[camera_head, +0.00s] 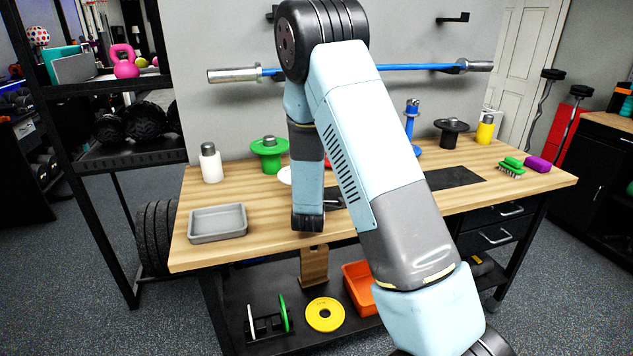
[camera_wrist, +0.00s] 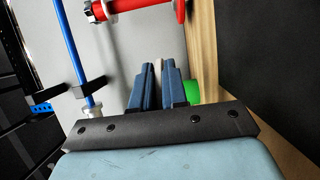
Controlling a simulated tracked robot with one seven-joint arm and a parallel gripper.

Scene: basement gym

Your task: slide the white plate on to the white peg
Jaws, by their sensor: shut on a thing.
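The white peg (camera_head: 211,165), with a grey top, stands upright at the back left of the bench. A white plate (camera_head: 285,175) shows in part to the right of it, its right side hidden behind my arm. In the wrist view my gripper (camera_wrist: 158,66) has its blue fingers close together on a thin white strip of the plate (camera_wrist: 158,65). The fingers are hidden in the head view. The plate is apart from the white peg. I cannot tell its height above the bench.
A green peg with a green plate (camera_head: 269,152) stands between the white peg and my arm. A grey tray (camera_head: 218,223) sits front left. Blue (camera_head: 411,120), black (camera_head: 451,131) and yellow (camera_head: 485,130) pegs stand to the right. A barbell (camera_head: 420,67) hangs on the wall.

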